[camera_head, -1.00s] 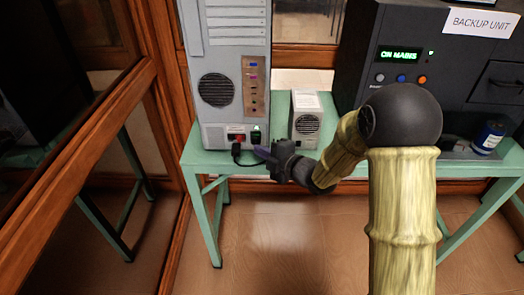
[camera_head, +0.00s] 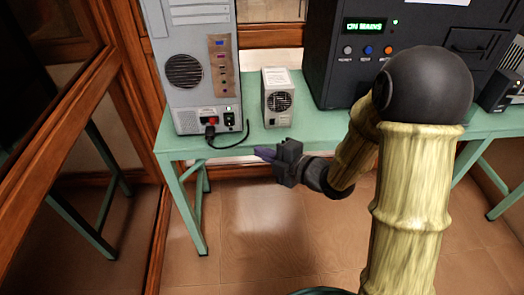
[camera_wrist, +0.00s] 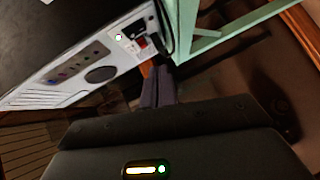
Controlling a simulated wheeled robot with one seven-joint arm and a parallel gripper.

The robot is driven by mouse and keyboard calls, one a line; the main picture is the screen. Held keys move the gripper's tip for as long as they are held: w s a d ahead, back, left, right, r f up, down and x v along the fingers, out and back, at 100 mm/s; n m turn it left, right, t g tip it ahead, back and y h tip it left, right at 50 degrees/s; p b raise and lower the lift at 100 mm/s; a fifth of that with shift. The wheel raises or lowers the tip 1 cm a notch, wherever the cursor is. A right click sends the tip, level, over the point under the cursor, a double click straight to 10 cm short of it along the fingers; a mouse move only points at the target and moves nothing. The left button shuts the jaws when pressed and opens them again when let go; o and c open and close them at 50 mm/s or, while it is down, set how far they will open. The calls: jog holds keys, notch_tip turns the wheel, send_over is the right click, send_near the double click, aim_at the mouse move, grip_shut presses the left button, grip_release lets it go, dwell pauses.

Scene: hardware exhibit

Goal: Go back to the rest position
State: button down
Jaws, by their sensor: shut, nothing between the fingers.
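My gripper (camera_head: 264,153) is shut and empty in the head view, in front of the green table's front edge and apart from it. Its purple fingers (camera_wrist: 158,88) are closed together in the wrist view. A grey computer tower (camera_head: 192,70) stands on the green table (camera_head: 330,128). A black plug (camera_head: 210,133) sits at the tower's lower back near a red switch, with its black cable lying on the table. The tower's back also shows tilted in the wrist view (camera_wrist: 75,82).
A small beige box (camera_head: 278,100) stands beside the tower. A black backup unit (camera_head: 345,75) reading "ON MAINS" stands to its right. A wooden-framed glass panel (camera_head: 125,110) is on the left. The floor (camera_head: 270,225) in front of the table is clear.

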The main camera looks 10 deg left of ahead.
jog(key=d+f+m+h, duration=0.3)
jog(key=d+m+h, duration=0.8)
jog(key=d+m, duration=0.5)
jog(key=s+d+m+g+h, duration=0.3)
jog(key=s+d+m+g, duration=0.3)
jog(key=s+m, duration=0.6)
notch_tip(320, 180, up, 23)
jog(key=p, duration=2.3)
jog(key=shift+s+d+f+n+t, duration=0.15)
jog(key=shift+s+d+n+t, duration=0.15)
jog(key=shift+s+t, duration=0.15)
